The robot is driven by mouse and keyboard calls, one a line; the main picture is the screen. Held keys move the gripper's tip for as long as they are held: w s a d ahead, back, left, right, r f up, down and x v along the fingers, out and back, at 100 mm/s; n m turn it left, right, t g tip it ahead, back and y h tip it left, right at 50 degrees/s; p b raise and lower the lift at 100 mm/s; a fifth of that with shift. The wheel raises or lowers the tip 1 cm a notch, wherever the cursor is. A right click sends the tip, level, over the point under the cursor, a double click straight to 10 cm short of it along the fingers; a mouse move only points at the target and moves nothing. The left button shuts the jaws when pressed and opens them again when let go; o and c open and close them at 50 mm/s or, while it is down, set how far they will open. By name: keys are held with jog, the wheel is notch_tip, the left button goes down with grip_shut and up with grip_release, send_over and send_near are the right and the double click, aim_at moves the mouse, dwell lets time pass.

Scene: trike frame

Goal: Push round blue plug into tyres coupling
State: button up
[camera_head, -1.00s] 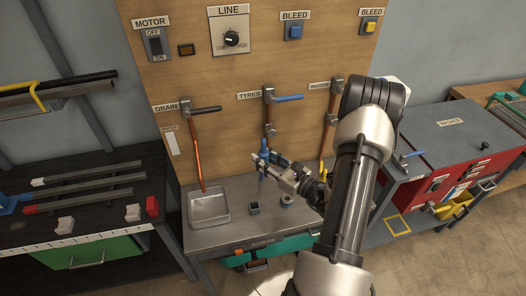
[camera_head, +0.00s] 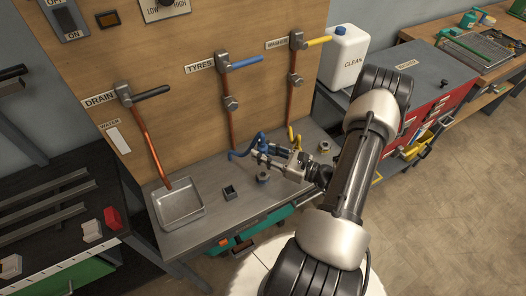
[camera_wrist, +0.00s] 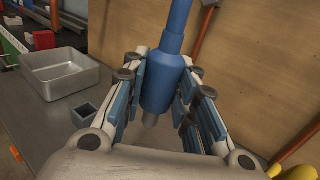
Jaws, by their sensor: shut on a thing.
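The round blue plug (camera_wrist: 158,90) stands between my gripper's pads in the wrist view, its pale tip pointing down and its thinner blue end running up out of view. My gripper (camera_wrist: 165,92) is shut on it. In the head view, my gripper (camera_head: 260,151) holds the blue plug and its curved blue hose (camera_head: 240,153) low over the bench. The TYRES line has a blue-handled valve (camera_head: 223,66) and a grey fitting (camera_head: 231,103) on its copper pipe. A round grey holder (camera_head: 263,178) is just below my gripper. I cannot tell which part is the coupling.
Another grey holder (camera_head: 323,147) and a yellow hose (camera_head: 292,137) are at right. The wooden panel (camera_head: 180,60) stands behind.

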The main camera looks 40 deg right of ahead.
jog(key=b, duration=0.4)
send_over(263, 170)
jog(key=s+a, duration=0.1)
jog(key=shift+s+a+f, duration=0.1)
jog(key=shift+s+f, duration=0.05)
jog(key=shift+f, duration=2.7)
jog(key=shift+f+b, duration=2)
jog(key=shift+f, duration=0.05)
jog(key=o, duration=1.2)
jog(key=v, duration=1.2)
jog(key=shift+r, duration=0.1)
